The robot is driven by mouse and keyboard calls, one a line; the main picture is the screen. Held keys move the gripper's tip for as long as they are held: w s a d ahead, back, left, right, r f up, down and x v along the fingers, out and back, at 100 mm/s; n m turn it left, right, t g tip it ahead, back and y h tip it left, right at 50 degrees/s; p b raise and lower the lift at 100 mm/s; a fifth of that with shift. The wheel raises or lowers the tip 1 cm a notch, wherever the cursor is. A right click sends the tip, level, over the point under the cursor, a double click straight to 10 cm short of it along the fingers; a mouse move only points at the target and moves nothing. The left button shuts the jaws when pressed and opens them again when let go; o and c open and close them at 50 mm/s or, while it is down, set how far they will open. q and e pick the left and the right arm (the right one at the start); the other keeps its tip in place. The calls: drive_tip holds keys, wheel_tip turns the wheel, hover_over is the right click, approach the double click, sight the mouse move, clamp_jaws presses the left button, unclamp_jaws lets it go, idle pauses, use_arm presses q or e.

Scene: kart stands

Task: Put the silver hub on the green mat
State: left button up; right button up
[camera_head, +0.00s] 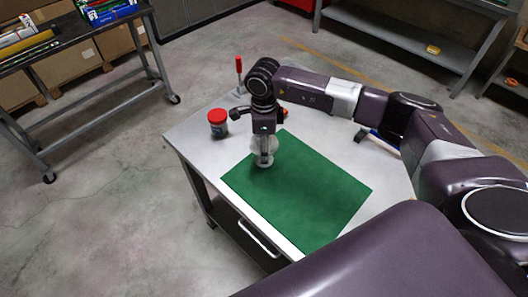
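The green mat (310,195) lies flat on the light grey table top. My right arm comes in from the right, and its gripper (264,150) points down over the mat's far left corner. A small silver shape, which looks like the silver hub (264,161), is at the fingertips over the mat. The fingers and the hub overlap in the view, so I cannot tell whether the fingers are closed on it or whether it touches the mat. My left gripper is not in view.
A red-lidded jar (218,124) stands on the table left of the mat. An upright red-handled tool (239,70) is at the far edge. A small black and blue item (372,134) lies right of the mat. A dark cart (75,40) stands at the upper left.

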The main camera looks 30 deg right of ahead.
wheel_tip(320, 180, down, 3)
drive_tip(key=shift+r+p, duration=0.1)
drive_tip(key=shift+p, duration=0.2)
drive_tip(key=shift+f, duration=0.3)
drive_tip(key=o, duration=1.7)
drive_tip(key=shift+r, duration=0.1)
